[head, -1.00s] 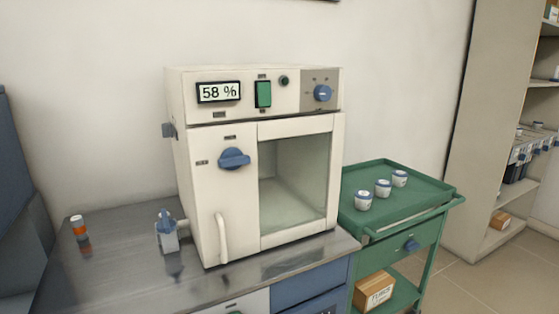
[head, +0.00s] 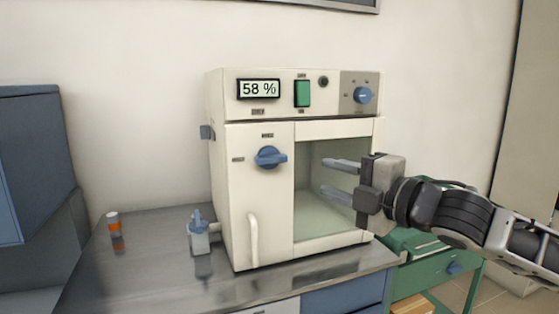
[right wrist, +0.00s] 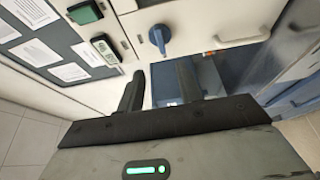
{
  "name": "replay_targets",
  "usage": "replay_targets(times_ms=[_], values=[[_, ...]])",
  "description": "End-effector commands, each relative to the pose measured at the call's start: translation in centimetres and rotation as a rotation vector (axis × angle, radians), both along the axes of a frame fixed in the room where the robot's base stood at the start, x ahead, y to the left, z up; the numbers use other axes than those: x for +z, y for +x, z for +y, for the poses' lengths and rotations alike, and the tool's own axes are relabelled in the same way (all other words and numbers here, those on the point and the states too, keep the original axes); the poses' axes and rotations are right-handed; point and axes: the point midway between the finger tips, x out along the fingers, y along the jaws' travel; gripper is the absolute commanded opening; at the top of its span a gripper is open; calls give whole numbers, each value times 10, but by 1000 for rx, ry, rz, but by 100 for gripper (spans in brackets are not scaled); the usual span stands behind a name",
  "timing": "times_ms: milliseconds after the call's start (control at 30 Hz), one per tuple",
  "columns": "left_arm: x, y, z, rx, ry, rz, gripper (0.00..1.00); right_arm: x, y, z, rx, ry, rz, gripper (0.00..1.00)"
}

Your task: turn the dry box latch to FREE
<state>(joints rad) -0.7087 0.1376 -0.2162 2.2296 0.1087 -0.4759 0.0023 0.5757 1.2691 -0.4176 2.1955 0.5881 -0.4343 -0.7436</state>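The dry box (head: 250,200) stands on a metal bench in the head view, door shut. Its blue latch knob (head: 268,158) is at the upper left of the door, its grip lying about level. One small label is above the knob and one to its left; both are too small to read. My right gripper (head: 324,177) is open and empty, in front of the door's window, to the right of the latch and apart from it. In the right wrist view, a blue knob (right wrist: 159,38) shows beyond my open fingers; I cannot tell whether it is the latch. My left gripper is not in view.
A white door handle (head: 252,240) is below the latch. The upper panel has a 58 % display (head: 259,89), a green switch (head: 302,93) and a blue dial (head: 363,95). A green cart (head: 430,268) is at right.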

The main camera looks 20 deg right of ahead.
Motion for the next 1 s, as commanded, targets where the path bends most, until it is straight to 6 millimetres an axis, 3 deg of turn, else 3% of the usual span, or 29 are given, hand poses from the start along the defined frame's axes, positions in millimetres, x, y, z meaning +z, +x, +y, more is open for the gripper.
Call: replay_targets(times_ms=[33, 600, 800, 1000], values=[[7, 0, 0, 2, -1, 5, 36, 6, 7, 7, 7, 6, -2, 35], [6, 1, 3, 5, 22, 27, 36, 1, 111, 52, 2, 3, 1, 35], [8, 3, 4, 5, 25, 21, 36, 0, 125, 58, 2, 0, 1, 35], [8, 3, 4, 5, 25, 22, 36, 0, 126, 59, 2, 0, 1, 35]])
